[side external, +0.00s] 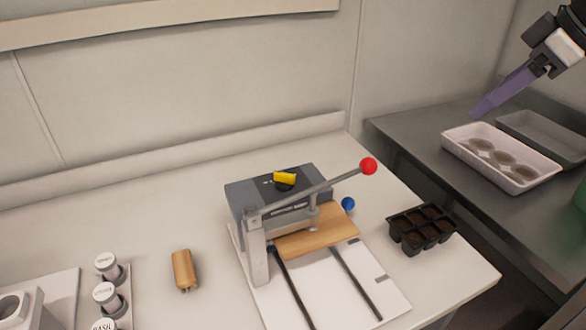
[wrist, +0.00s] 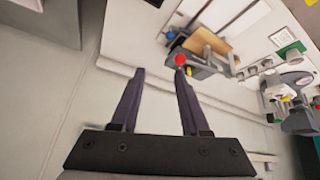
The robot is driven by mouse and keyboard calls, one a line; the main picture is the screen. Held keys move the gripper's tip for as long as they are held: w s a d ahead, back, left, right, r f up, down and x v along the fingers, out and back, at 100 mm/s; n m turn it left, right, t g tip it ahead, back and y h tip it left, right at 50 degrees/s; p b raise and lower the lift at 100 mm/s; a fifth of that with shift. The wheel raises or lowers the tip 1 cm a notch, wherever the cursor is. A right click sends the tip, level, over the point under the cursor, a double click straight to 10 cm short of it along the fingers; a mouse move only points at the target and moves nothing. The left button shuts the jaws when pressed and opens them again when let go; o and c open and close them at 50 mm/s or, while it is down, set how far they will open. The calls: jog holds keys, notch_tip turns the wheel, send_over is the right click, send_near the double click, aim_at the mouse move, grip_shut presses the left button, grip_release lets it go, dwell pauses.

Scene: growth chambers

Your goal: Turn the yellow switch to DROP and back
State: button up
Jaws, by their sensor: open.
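The yellow switch (side external: 285,178) sits on top of a grey press-like machine (side external: 243,200) on the white bench. Its lettering is too small to read. A lever with a red ball knob (side external: 369,166) slants up to the right beside the switch. My gripper (side external: 474,113) is at the upper right in the side view, above the grey side table and well away from the switch. In the wrist view my gripper (wrist: 160,75) shows two purple fingers spread apart with nothing between them. The red knob (wrist: 180,60) shows just beyond the right fingertip there.
A black cell tray (side external: 422,228) with soil stands right of the machine, near a blue ball knob (side external: 348,204). A white tray (side external: 502,158) with round dark items is below my gripper.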

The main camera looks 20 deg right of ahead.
jog(key=w+a+r+n, duration=0.1)
jog(key=w+a+n, duration=0.1)
jog(key=w+a, duration=0.35)
jog(key=n+g+y, duration=0.1)
jog(key=n+g, duration=0.1)
jog(key=g, duration=0.1)
send_over(284, 173)
jog(key=s+d, duration=0.4)
notch_tip(284, 173, down, 10)
jog(key=x, duration=1.3)
jog(key=shift+a+f, duration=0.15)
jog(key=shift+a, duration=0.1)
grip_shut()
